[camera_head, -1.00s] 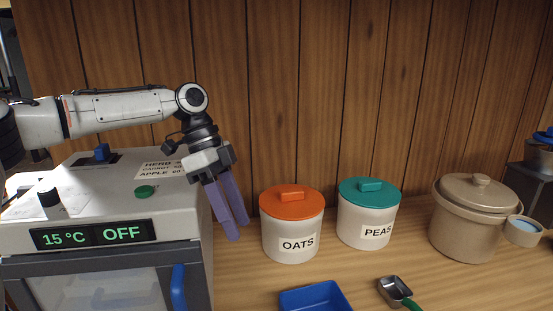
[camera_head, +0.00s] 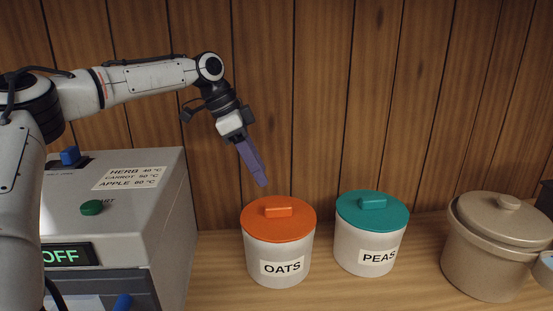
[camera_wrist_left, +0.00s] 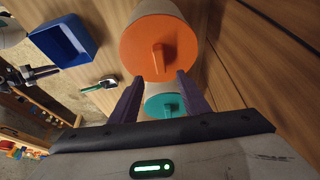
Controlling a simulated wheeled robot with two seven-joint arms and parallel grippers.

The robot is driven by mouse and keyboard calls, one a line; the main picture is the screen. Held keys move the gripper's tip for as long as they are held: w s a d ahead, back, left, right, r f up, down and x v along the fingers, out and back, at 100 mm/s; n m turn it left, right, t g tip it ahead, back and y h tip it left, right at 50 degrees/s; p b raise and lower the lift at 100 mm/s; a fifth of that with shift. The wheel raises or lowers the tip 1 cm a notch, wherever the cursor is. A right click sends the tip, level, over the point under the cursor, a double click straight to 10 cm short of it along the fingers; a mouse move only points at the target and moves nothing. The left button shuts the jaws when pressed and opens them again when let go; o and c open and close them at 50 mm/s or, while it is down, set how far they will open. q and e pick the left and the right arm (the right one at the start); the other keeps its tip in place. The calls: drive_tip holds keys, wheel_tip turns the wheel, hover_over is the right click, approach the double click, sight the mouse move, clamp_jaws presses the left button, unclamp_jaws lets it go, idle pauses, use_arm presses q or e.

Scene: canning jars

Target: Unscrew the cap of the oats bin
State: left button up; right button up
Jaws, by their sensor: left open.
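The oats bin (camera_head: 278,254) is a white round bin labelled OATS, standing upright on the wooden counter. Its orange cap (camera_head: 257,221) with a raised bar handle (camera_head: 278,211) sits on top. My left gripper (camera_head: 262,184) points down just above and behind the cap, apart from it. In the left wrist view, the orange cap (camera_wrist_left: 148,42) with its bar (camera_wrist_left: 157,59) lies ahead of the open, empty fingers (camera_wrist_left: 155,88).
A peas bin (camera_head: 366,247) with a teal cap (camera_head: 372,211) stands close to the right. A beige crock (camera_head: 487,262) is farther right. A grey dryer box (camera_head: 160,215) stands left. The left wrist view shows a blue tray (camera_wrist_left: 63,41) and a scoop (camera_wrist_left: 100,84).

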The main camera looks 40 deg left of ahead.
sight(278, 205)
use_arm(q)
drive_tip(key=x, duration=0.8)
drive_tip(key=shift+d+f, duration=0.1)
drive_tip(key=shift+f, duration=0.15)
drive_tip(key=shift+x, duration=0.8)
use_arm(e)
drive_tip(key=shift+r, duration=0.15)
